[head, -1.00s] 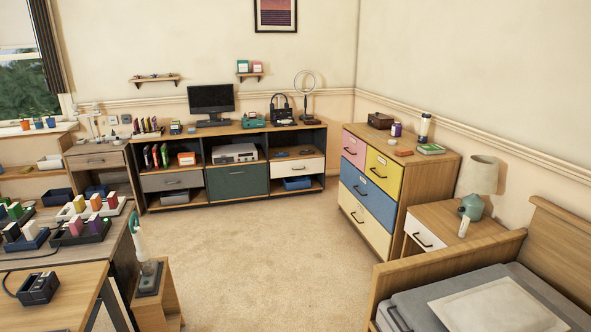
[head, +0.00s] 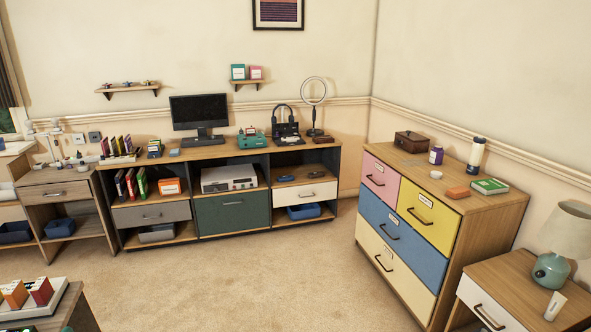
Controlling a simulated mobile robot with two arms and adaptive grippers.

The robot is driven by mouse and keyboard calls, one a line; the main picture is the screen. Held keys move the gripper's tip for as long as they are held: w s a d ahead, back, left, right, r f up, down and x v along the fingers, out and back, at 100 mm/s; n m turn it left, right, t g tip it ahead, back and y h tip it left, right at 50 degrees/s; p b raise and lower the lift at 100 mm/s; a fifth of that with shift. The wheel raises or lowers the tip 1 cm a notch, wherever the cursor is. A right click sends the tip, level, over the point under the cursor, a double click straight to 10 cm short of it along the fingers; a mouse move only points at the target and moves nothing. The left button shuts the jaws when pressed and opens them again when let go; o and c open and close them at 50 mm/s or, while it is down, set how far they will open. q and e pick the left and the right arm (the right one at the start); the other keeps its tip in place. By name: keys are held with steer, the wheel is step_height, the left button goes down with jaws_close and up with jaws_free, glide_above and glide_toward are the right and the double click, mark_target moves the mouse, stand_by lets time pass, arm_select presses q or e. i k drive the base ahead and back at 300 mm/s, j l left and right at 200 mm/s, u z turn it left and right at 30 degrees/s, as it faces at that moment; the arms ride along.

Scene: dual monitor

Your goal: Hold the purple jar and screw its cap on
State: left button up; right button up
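A small purple jar (head: 436,155) stands upright on top of the multicoloured chest of drawers (head: 495,204), towards the back. Its top looks pale, but it is too small to tell whether a cap is on it. A small pale round thing (head: 436,174) lies on the chest top just in front of the jar; I cannot tell whether it is the cap. Neither of my grippers is in the head view.
A brown box (head: 411,141), a tall white-and-dark cylinder (head: 475,155), an orange block (head: 457,192) and a green book (head: 489,186) share the chest top. A nightstand (head: 520,277) with a lamp stands right. The carpet (head: 250,280) before the chest is clear.

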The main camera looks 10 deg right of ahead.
mark_target(437, 153)
steer(key=i+j+z, duration=0.1)
steer(key=i+z, duration=0.3)
steer(key=i, duration=1.5)
steer(key=i+l+z, duration=0.1)
steer(key=i+z, duration=0.3)
steer(key=i, duration=0.15)
steer(key=i+j+z, duration=0.1)
steer(key=i+z, duration=0.25)
steer(key=i, duration=0.2)
steer(key=i+j+z, duration=0.2)
steer(key=i+z, duration=0.2)
steer(key=i+j+z, duration=0.1)
steer(key=i+z, duration=0.15)
steer(key=i, duration=0.2)
steer(key=z, duration=0.35)
